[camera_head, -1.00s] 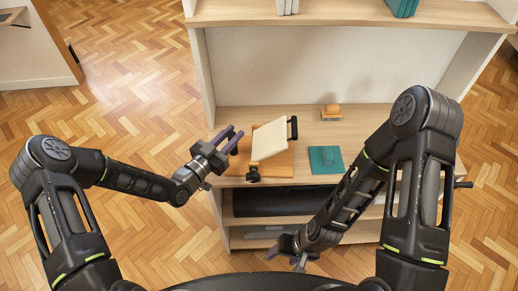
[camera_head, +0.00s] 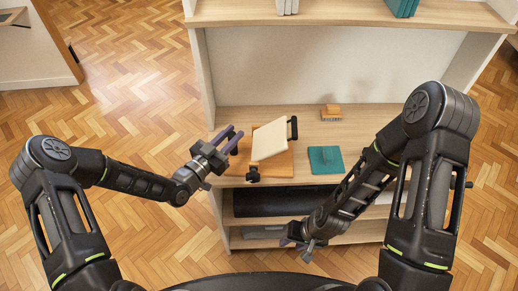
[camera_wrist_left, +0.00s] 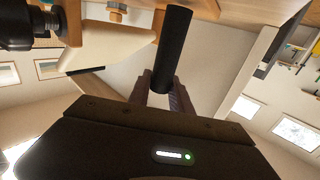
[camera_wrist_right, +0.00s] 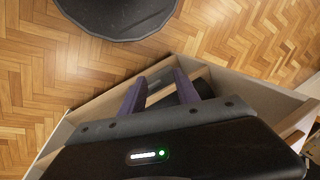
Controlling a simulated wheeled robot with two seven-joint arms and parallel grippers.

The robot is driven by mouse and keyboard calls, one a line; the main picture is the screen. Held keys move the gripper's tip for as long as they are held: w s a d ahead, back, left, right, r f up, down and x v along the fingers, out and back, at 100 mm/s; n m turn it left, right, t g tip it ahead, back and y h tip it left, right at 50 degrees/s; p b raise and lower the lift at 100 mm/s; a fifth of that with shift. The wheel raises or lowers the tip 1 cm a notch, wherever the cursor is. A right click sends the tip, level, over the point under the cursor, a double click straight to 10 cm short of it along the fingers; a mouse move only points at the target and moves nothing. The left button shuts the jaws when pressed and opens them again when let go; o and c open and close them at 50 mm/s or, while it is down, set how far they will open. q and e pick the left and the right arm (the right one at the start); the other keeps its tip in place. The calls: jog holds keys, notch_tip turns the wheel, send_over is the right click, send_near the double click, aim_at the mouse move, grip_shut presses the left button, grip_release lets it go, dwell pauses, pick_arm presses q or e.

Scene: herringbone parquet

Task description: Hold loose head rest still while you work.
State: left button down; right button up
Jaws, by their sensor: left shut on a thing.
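The head rest appears to be the tilted cream pad (camera_head: 270,139) on an orange-brown wooden board (camera_head: 278,168), with black fittings at its side and front. It stands at the left of the shelf surface. My left gripper (camera_head: 234,138) is at its left side. In the left wrist view its purple fingers (camera_wrist_left: 163,95) are shut at the end of a black bar (camera_wrist_left: 173,48), beside the cream pad (camera_wrist_left: 112,45). How the bar joins the pad is hidden. My right gripper (camera_head: 298,245) is low before the shelf unit; its fingers (camera_wrist_right: 160,88) are apart and empty.
On the shelf surface (camera_head: 355,145), a teal block (camera_head: 325,158) lies right of the board and a small orange-topped brush-like thing (camera_head: 331,112) behind it. A dark long box (camera_head: 265,203) fills the compartment below. The shelf's left upright (camera_head: 204,80) stands close to my left gripper.

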jog(key=w+d+r+m+t, duration=0.1)
jog(key=w+d+r, duration=0.4)
jog(key=w+d, duration=0.1)
jog(key=w+d+r+t+h, duration=0.1)
jog(key=w+d+r, duration=0.4)
jog(key=w+d, duration=0.1)
jog(key=w+d+r+m+t, duration=0.1)
jog(key=w+d+r, duration=0.4)
jog(key=d, duration=0.2)
jog(key=shift+w+d+r+m+h, duration=0.1)
jog(key=shift+w+m+h, duration=0.2)
jog(key=shift+w+h, duration=0.1)
notch_tip(320, 180, up, 4)
jog(key=w, duration=0.2)
jog(key=n+g+y, duration=0.2)
jog(key=n+g, duration=0.2)
send_near(296, 126)
notch_tip(296, 126, up, 4)
jog(key=shift+s+d, duration=0.3)
jog(key=shift+s, duration=0.05)
jog(key=shift+f, duration=0.2)
jog(key=shift+w+x, duration=0.15)
jog(key=shift+x, duration=2.8)
jog(key=shift+w+x, duration=0.1)
jog(key=shift+x, duration=2.9)
